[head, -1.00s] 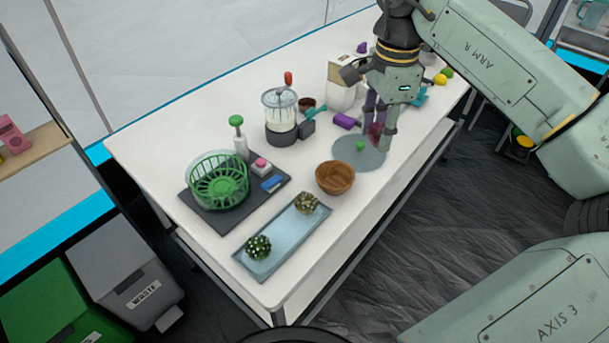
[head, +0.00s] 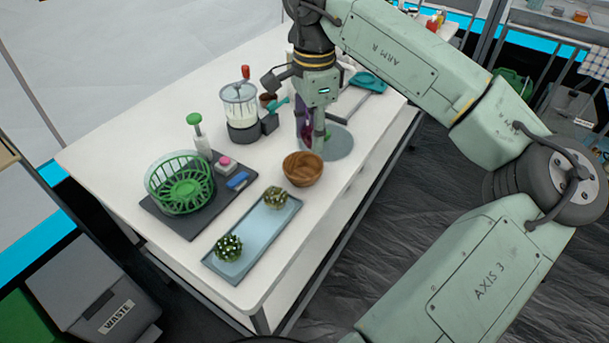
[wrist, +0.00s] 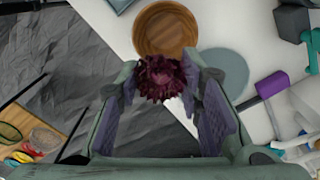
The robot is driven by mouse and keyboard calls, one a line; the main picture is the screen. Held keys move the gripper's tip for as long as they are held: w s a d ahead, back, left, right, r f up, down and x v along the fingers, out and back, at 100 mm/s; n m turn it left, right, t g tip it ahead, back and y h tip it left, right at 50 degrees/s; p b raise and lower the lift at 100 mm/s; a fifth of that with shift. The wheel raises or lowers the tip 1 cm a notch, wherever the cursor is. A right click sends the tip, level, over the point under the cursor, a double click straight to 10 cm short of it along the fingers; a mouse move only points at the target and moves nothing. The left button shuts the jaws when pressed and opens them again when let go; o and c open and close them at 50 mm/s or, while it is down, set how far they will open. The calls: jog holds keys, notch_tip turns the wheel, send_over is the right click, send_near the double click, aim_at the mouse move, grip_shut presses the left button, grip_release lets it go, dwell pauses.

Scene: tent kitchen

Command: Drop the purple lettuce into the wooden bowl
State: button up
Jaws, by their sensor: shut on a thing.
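The purple lettuce (wrist: 160,78) is a dark, ruffled purple-red head held between the fingertips in the wrist view. In the head view only a dark purple bit of it (head: 307,132) shows between the fingers. My gripper (head: 312,142) is shut on it, above the table by the round grey mat. The wooden bowl (head: 302,169) stands upright on the table, just in front of and left of my gripper. In the wrist view the bowl (wrist: 165,25) lies just beyond the lettuce, whose leaves overlap its near rim in the picture. No lettuce shows in the bowl.
A round grey mat (head: 338,143) lies beside the bowl. A blue tray (head: 240,249) with two spiky green plants is in front. A green basket (head: 180,188) on a dark board and a blender (head: 241,112) stand to the left. A purple block (wrist: 272,84) lies at right.

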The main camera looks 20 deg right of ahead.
jog(key=shift+f, duration=0.45)
jog(key=o, duration=0.9)
jog(key=shift+r, duration=0.1)
notch_tip(320, 180, up, 12)
